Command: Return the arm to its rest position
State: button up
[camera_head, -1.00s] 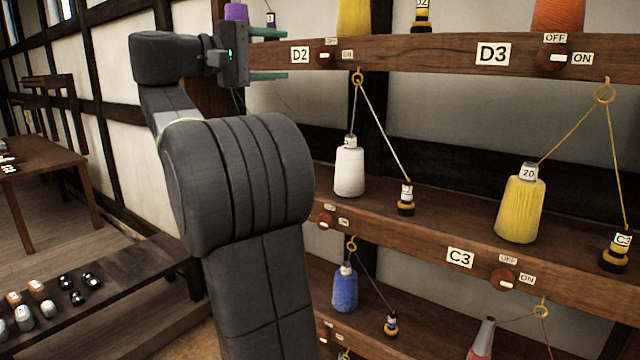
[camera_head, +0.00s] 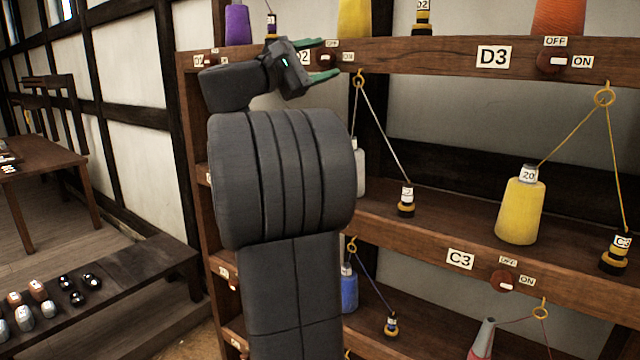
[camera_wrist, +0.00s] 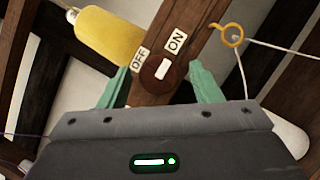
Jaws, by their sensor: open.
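My arm stands raised in front of the left part of the wooden rack. My gripper (camera_head: 326,60) is at the height of the upper shelf's front board, close to the D2 label (camera_head: 303,57). I cannot tell whether the fingers touch the board.
The rack's shelves (camera_head: 460,225) carry thread cones, among them a yellow cone (camera_head: 520,208) and a partly hidden blue cone (camera_head: 349,290). A low bench (camera_head: 120,275) with several small items stands at the left, near a table (camera_head: 40,165). Floor shows between them.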

jog(key=n+t, duration=0.1)
jog(key=n, duration=0.2)
jog(key=shift+s+d+n+t+p, duration=0.1)
jog(key=shift+n+t+p, duration=0.2)
jog(key=n+t+p, duration=0.1)
jog(key=n, duration=0.1)
jog(key=n+t+y+p, duration=0.1)
jog(key=n, duration=0.2)
jog(key=shift+d+r, duration=0.1)
jog(key=shift+r, duration=0.05)
jog(key=n+t+y+p, duration=0.1)
jog(key=n, duration=0.1)
jog(key=n+t+y+p, duration=0.1)
jog(key=n+p, duration=0.1)
jog(key=n, duration=0.1)
jog(key=shift+f+n+t+y+p, duration=0.3)
jog(key=shift+n+t, duration=0.1)
jog(key=shift+n, duration=0.2)
